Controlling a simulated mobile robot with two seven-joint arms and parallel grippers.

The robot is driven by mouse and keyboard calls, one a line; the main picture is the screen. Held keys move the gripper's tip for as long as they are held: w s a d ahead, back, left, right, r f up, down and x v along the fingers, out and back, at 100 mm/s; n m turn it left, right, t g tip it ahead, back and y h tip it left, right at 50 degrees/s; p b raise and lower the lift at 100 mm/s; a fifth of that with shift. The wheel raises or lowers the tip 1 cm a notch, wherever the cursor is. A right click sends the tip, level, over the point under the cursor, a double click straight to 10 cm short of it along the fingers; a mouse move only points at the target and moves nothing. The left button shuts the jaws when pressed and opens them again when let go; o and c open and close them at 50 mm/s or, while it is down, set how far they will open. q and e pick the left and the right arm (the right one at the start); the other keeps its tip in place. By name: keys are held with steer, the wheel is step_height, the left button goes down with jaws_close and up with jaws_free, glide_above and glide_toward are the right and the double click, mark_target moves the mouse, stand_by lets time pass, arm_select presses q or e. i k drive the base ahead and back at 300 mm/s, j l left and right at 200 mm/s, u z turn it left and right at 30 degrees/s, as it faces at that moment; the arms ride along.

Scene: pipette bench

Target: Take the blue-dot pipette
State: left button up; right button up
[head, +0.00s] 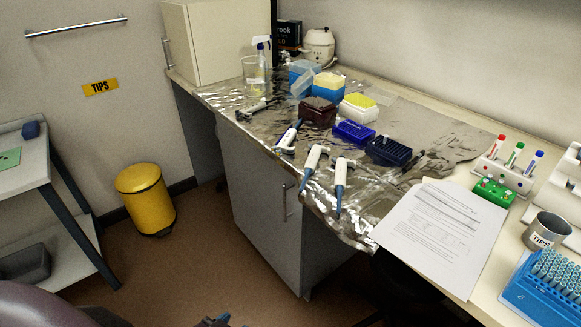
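Several pipettes lie along the front edge of the foil-covered bench (378,200). Two white-and-blue pipettes, one (314,163) left of the other (341,177), point toward the front edge. Another blue-and-white pipette (288,136) lies further back left, and a greyish one (257,108) lies beyond it. The dots are too small to tell, so I cannot say which is the blue-dot pipette. A small dark-and-blue part at the bottom edge seems to be my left gripper (216,321), mostly cut off, well below the bench. My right gripper is out of view.
Tip boxes, including a dark red one (318,111) and a navy rack (388,151), stand behind the pipettes. A spray bottle (261,60) stands at the back left. Paper (440,237) and a TIPS cup (546,231) are on the right. Floor before the cabinet is clear.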

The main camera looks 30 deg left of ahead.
mark_target(343, 163)
steer(key=u, duration=0.5)
steer(key=i+j+z, duration=0.1)
steer(key=z, duration=0.35)
steer(key=j+z, duration=0.2)
steer(key=z, duration=0.25)
steer(key=i+j+z, duration=0.1)
steer(key=z, duration=0.35)
steer(key=j+z, duration=0.4)
steer(key=j, duration=0.5)
steer(key=k, duration=0.05)
